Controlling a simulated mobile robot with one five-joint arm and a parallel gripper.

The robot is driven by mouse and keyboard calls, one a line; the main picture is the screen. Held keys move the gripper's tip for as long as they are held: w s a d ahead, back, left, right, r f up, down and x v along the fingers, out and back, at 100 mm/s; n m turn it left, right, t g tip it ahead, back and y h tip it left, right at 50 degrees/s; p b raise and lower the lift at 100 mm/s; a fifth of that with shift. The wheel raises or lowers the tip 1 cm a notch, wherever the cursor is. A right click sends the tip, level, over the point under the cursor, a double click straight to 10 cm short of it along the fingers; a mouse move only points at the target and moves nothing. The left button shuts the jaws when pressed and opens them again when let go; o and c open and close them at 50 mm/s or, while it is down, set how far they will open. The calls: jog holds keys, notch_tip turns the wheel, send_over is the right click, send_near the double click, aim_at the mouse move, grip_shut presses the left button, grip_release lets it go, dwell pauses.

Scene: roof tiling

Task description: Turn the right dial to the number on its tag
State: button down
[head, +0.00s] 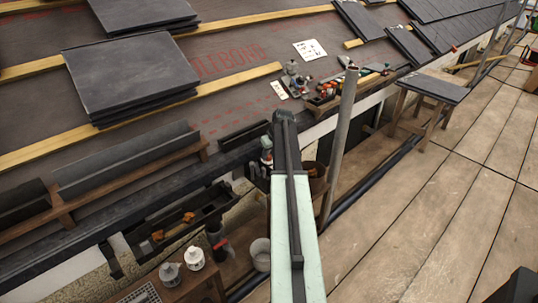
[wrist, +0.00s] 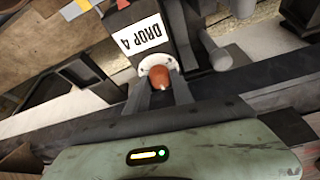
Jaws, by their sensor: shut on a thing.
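The dial (wrist: 147,64) shows in the wrist view as a pale round disc with an orange-red knob (wrist: 161,76) in its middle. A white tag (wrist: 137,36) above it bears black print that seems to read "DROP 4", turned over in the picture. My gripper (wrist: 164,84) reaches up from the bottom of that view, with its two grey fingers on either side of the knob, shut on it. Any marks on the disc are too small to read. In the head view my arm hides the gripper, and I cannot make out the dial there.
In the head view, a wooden tool tray (head: 322,104) lies on the roof beyond my arm. A grey pole (head: 341,142) stands close to its right. Slate stacks (head: 128,68) lie at left. A gutter (head: 180,222) runs below the eave. Scaffold boards (head: 440,200) at right are largely clear.

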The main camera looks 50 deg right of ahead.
jog(key=m+h, duration=0.1)
jog(key=m, duration=0.1)
jog(key=shift+a+m, duration=0.1)
jog(key=shift+m, duration=0.3)
jog(key=shift+w+m+g+h, duration=0.1)
jog(key=shift+m+g+h, duration=0.25)
jog(key=shift+m, duration=0.8)
jog(key=shift+m+g+h, duration=0.25)
jog(key=shift+m+h, duration=0.2)
jog(key=shift+m, duration=0.7)
jog(key=c, duration=1.1)
grip_release()
